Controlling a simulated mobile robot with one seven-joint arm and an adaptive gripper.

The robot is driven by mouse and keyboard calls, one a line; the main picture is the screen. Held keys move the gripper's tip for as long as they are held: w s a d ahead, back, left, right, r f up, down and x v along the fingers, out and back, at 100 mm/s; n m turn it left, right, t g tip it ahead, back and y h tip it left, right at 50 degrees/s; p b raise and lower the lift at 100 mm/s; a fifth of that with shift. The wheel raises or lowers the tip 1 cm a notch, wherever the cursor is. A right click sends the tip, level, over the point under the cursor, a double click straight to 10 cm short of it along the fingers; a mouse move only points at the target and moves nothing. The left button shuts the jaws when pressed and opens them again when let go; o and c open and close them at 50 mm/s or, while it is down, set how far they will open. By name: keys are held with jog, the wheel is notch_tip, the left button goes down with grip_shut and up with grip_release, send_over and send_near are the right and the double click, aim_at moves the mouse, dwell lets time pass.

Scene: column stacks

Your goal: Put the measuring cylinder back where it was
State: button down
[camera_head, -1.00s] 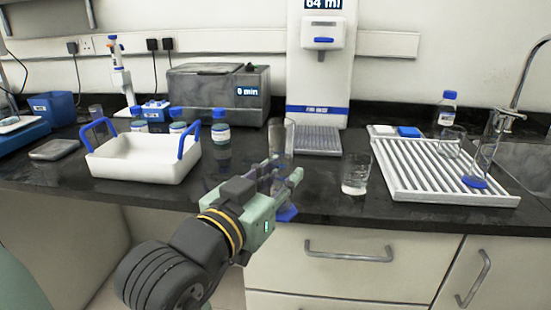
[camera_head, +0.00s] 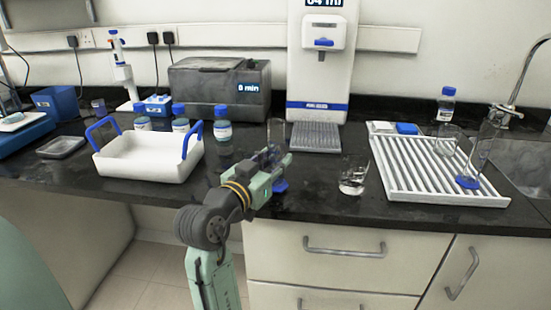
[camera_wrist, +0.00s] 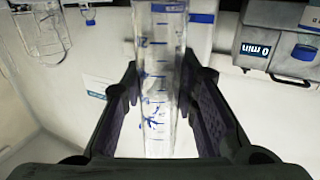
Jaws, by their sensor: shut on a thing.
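The measuring cylinder (camera_head: 277,132) is clear, with a blue foot. My gripper (camera_head: 272,160) is shut around its body and holds it roughly upright over the front part of the dark counter. In the wrist view the cylinder (camera_wrist: 158,90), with blue graduation marks, stands between the two dark jaws. I cannot tell whether its foot touches the counter. A second clear cylinder with a blue foot (camera_head: 468,182) stands on the white draining rack (camera_head: 440,192) at the right.
A glass beaker (camera_head: 353,178) stands on the counter just right of my gripper. A white tray with blue handles (camera_head: 148,165) and several blue-capped bottles (camera_head: 222,130) are at the left. Behind are a grey heater box (camera_head: 215,90) and a white dispenser (camera_head: 320,75).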

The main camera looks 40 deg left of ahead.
jog(key=shift+f, duration=0.2)
jog(key=shift+f, duration=0.2)
jog(key=c, duration=1.3)
grip_release()
jog(key=shift+r, duration=0.1)
